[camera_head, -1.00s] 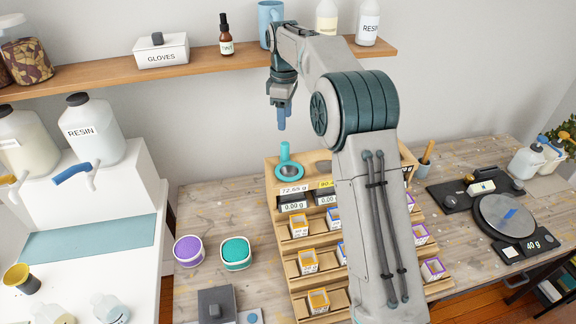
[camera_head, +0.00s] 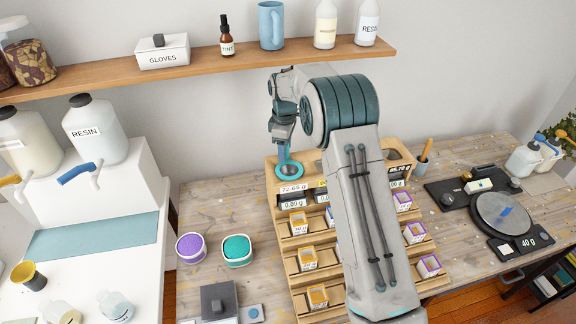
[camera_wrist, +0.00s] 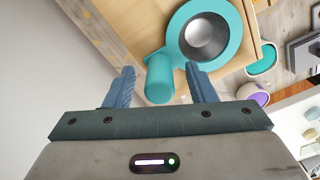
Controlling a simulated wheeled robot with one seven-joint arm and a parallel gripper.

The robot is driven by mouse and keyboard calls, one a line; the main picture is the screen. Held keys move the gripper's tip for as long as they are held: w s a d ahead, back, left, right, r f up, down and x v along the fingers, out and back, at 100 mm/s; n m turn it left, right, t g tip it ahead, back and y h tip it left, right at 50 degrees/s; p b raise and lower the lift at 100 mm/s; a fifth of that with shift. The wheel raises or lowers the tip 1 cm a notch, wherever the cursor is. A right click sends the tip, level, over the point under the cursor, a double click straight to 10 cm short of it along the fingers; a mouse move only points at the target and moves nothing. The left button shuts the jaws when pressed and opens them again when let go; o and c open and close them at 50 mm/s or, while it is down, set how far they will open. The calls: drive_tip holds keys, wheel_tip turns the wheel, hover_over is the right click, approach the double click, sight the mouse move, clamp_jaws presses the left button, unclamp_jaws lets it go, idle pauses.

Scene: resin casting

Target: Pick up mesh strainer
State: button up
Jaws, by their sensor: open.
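The mesh strainer (camera_head: 290,170) has a teal rim and handle with a grey bowl. It rests at the top left of the wooden rack. My gripper (camera_head: 283,150) is lowered to it, fingers pointing down. In the wrist view, the strainer (camera_wrist: 228,18) lies beyond the fingertips, with its thick teal handle (camera_wrist: 160,80) between the two blue fingers of my gripper (camera_wrist: 160,82). The fingers are open, with gaps visible on both sides of the handle. In the head view the handle is mostly hidden behind the gripper.
The wooden rack (camera_head: 305,240) holds several small labelled boxes. A purple-topped tub (camera_head: 190,246) and a teal-topped tub (camera_head: 237,249) stand to its left. A shelf (camera_head: 200,65) with bottles, a mug and a gloves box runs along the wall above.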

clamp_jaws()
drive_tip(key=shift+r, duration=0.15)
drive_tip(key=shift+r+b, duration=0.35)
drive_tip(key=shift+r, duration=0.3)
wheel_tip(320, 180, up, 3)
drive_tip(key=shift+d+f+b, duration=0.15)
drive_tip(key=shift+b, duration=0.35)
drive_tip(key=s+d+r+b, duration=0.2)
drive_tip(key=s+d+r, duration=0.4)
drive_tip(key=d, duration=0.3)
drive_tip(key=shift+d+r+b, duration=0.35)
drive_tip(key=shift+r+b, duration=0.05)
